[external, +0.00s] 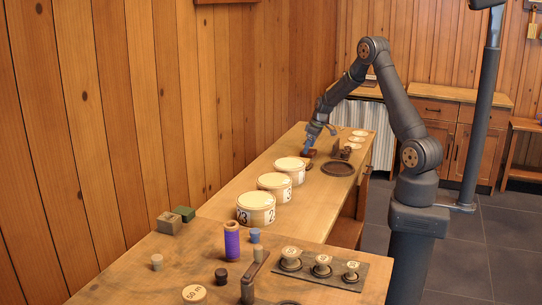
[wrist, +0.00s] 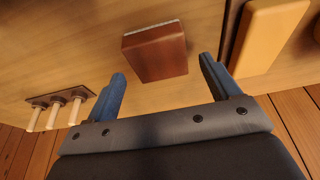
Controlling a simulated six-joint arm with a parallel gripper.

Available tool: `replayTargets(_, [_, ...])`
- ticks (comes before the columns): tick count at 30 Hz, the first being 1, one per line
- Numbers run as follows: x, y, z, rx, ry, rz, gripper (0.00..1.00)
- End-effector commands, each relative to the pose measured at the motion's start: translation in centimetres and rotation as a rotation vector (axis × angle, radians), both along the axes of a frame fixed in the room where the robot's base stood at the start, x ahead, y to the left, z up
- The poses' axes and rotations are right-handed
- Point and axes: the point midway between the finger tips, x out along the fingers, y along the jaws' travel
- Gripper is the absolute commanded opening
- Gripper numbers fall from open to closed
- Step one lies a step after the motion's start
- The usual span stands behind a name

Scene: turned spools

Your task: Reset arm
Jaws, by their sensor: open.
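My gripper (external: 307,148) hangs over the far part of the long wooden bench (external: 217,206), at the end of my bent arm. In the wrist view my gripper (wrist: 163,70) has its two blue fingers spread wide, with nothing held between them. A reddish-brown block (wrist: 155,56) with a pale far edge lies beyond and between the fingertips. In the external view a small reddish-brown block (external: 311,153) shows right beside the fingertips.
Three round drums (external: 256,208) stand in a row nearer the camera. A dark round tray (external: 338,168) lies right of my gripper. A pegged rack (wrist: 60,103) and a yellowish block (wrist: 268,38) flank the fingers. A purple spool (external: 232,240) stands on the near bench.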

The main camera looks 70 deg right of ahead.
Motion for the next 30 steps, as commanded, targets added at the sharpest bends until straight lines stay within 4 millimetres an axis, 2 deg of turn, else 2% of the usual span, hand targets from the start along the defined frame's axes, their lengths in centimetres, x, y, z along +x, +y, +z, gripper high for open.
replayTargets(4, [-0.1, 0.1, -2.2, 0.002, 0.004, 0.000, 0.81])
replayTargets(22, [-3.3, 0.0, 8.8, -0.002, -0.003, -0.002, 0.81])
replayTargets(24, [-3.6, 0.0, 9.5, 0.000, 0.000, -0.001, 0.81])
replayTargets(27, [-2.9, 0.1, 6.9, 0.004, 0.005, 0.000, 0.81])
replayTargets(30, [-2.3, 0.1, 5.1, 0.003, 0.004, 0.001, 0.81])
